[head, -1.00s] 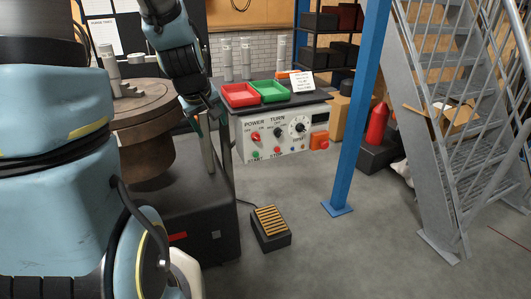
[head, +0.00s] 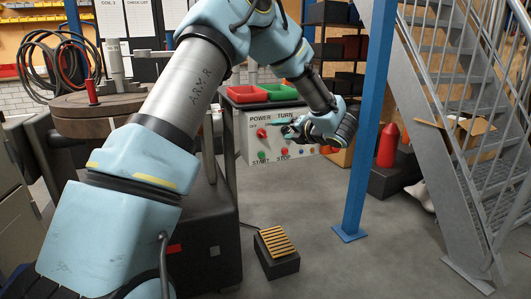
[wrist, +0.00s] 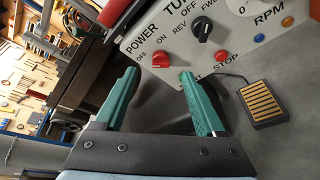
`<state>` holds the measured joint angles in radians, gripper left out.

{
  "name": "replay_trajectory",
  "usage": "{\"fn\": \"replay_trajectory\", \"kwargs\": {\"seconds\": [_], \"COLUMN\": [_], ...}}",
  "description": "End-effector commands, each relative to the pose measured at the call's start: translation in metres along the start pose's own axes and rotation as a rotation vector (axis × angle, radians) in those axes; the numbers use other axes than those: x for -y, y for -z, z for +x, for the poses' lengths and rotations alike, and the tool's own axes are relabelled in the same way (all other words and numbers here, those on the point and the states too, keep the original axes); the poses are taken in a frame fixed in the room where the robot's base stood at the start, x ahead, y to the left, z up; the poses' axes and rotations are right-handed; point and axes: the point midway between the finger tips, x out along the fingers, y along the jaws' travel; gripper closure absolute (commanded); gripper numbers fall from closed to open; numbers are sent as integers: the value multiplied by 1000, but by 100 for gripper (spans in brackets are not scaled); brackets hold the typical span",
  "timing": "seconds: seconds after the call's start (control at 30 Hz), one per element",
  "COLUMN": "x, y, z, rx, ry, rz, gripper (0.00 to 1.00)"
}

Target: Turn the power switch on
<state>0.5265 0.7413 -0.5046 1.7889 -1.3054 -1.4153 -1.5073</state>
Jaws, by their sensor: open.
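The power switch is a red knob (head: 261,133) under the word POWER on the white control panel (head: 250,151). In the wrist view the red knob (wrist: 161,59) sits between and just beyond my fingertips, with OFF and ON marked around it. Which mark it points to is not clear. My gripper (head: 279,128) is in front of the panel, reaching in from the right. In the wrist view my gripper (wrist: 160,73) is open and empty, its teal fingers apart. Contact with the knob cannot be made out. The right finger partly covers the START label.
A black TURN selector (wrist: 202,28) is right of the power knob, with a red STOP button (wrist: 221,57) below it. Red (head: 246,94) and green (head: 279,92) trays stand above the panel. A yellow-striped pedal (head: 276,245) lies on the floor. A blue post (head: 362,120) stands right.

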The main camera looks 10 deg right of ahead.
Motion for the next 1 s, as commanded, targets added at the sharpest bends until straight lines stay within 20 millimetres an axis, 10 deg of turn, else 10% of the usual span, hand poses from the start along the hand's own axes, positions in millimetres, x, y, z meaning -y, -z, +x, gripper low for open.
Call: {"fn": "replay_trajectory", "kwargs": {"seconds": [0.23,1.0], "x": [9,4], "y": [13,17], "z": [1,101], "rx": [-56,-51], "ry": [-49,-46], "rz": [-82,-77], "gripper": [28,28]}}
